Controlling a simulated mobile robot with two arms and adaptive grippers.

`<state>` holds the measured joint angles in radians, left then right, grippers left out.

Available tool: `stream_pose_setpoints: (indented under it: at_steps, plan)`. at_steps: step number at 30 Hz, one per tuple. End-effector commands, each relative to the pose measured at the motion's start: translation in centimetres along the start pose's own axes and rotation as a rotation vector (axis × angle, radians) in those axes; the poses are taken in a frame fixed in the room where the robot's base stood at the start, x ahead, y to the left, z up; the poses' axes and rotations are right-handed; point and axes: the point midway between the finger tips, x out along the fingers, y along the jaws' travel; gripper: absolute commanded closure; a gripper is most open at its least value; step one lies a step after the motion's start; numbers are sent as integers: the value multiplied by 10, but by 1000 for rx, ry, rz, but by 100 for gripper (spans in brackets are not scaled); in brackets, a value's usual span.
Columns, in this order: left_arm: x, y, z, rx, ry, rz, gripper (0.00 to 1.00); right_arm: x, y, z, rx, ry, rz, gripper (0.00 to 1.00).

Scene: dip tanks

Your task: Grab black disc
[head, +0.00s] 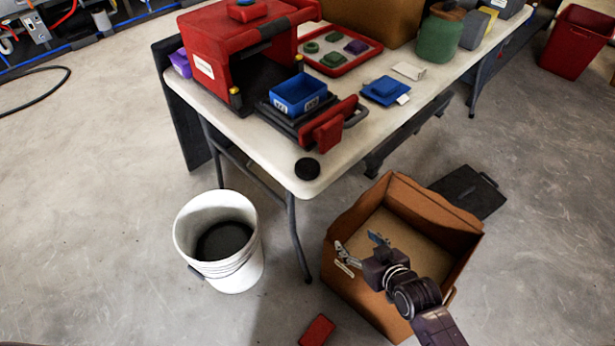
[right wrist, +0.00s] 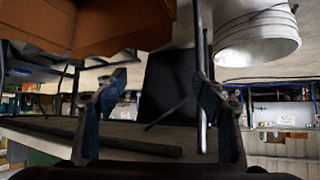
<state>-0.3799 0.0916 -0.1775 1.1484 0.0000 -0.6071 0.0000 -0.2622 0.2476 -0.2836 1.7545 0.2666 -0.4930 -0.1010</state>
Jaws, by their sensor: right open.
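The black disc (head: 307,168) lies flat on the white folding table (head: 262,150), at its near corner, in the head view. My right gripper (head: 361,246) is open and empty, below and to the right of the disc in the picture, over the cardboard box. Its two spread fingers also show in the right wrist view (right wrist: 150,92), with nothing between them. I cannot make out the disc in the right wrist view. My left gripper is not in view.
The open cardboard box (head: 430,205) and white bucket (head: 250,265) stand on the floor. On the table are a red machine (head: 215,55) with an open drawer, a blue bin (head: 298,92) and a red tray (head: 340,70). A red block (head: 317,330) lies on the floor.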

Motion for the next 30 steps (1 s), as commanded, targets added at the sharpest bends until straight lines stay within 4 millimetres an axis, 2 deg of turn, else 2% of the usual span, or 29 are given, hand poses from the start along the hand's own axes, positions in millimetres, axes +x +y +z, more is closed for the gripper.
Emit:
stream_pose_setpoints:
  at_steps: [1,3,6,10,13,17,23,30]
  plan:
    - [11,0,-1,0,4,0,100,-3,-7,-32,-20,78,-24,37]
    - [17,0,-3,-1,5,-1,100,-16,-21,-77,-40,175,-61,37]
    - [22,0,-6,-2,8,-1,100,-40,-41,-128,-67,293,-111,37]
    - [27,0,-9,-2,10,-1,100,-70,-62,-172,-94,402,-163,37]
    - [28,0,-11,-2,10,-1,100,-85,-72,-190,-106,450,-188,37]
    - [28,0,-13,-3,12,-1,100,-89,-78,-203,-112,476,-199,37]
    - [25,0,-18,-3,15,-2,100,-70,-84,-213,-110,476,-201,37]
    - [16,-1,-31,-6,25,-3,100,-38,-92,-226,-110,477,-200,37]
